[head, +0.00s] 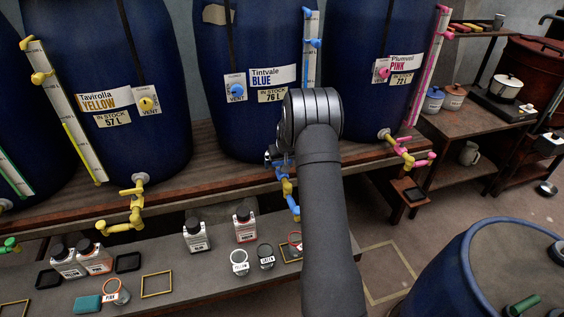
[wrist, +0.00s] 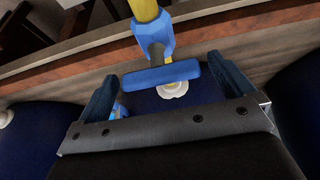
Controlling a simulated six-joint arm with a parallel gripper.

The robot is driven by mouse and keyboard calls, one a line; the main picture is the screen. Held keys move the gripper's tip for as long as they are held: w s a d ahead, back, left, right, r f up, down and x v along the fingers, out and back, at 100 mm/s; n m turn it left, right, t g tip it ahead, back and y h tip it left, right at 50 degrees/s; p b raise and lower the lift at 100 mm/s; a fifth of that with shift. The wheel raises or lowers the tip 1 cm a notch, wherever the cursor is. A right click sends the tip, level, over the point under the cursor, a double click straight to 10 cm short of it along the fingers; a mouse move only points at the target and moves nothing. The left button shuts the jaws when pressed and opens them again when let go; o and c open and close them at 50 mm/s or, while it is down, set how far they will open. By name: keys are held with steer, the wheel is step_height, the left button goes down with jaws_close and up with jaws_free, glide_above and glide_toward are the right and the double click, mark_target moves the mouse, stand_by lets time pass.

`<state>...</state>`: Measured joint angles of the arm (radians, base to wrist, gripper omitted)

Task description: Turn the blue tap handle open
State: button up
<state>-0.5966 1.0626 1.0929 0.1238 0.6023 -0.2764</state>
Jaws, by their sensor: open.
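The blue tap handle (wrist: 162,77) is a flat bar lying crosswise in the wrist view, on a blue and yellow tap (wrist: 152,35). My gripper (wrist: 161,68) is open, with one dark blue finger on each side of the bar. A gap shows between the bar's ends and each finger; I cannot tell whether they are at the same depth. In the head view the tap (head: 287,187) sits below the Tintvale BLUE vat (head: 228,125). My arm hides part of the tap and most of the gripper there.
A yellow tap (head: 134,208) is to the left and a pink tap (head: 408,152) to the right. Bottles (head: 196,236) and small cups (head: 239,262) stand on the lower bench. A blue drum (head: 455,255) stands front right. Floor shows between bench and drum.

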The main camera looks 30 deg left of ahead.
steer(key=c, duration=1)
steer(key=n, duration=0.2)
steer(key=n+g+y, duration=0.1)
steer(key=n, duration=0.1)
steer(key=shift+n+g, duration=0.3)
steer(key=shift+n, duration=0.1)
steer(key=n+g, duration=0.1)
steer(key=n, duration=0.3)
steer(key=shift+n+g, duration=0.3)
steer(key=shift+g, duration=0.1)
steer(key=n+g, duration=0.1)
steer(key=n, duration=0.3)
steer(key=shift+n+g, duration=0.3)
steer(key=shift+g, duration=0.1)
steer(key=shift+n+g+h, duration=0.4)
steer(key=shift+n+g, duration=0.2)
steer(key=shift+n, duration=1.3)
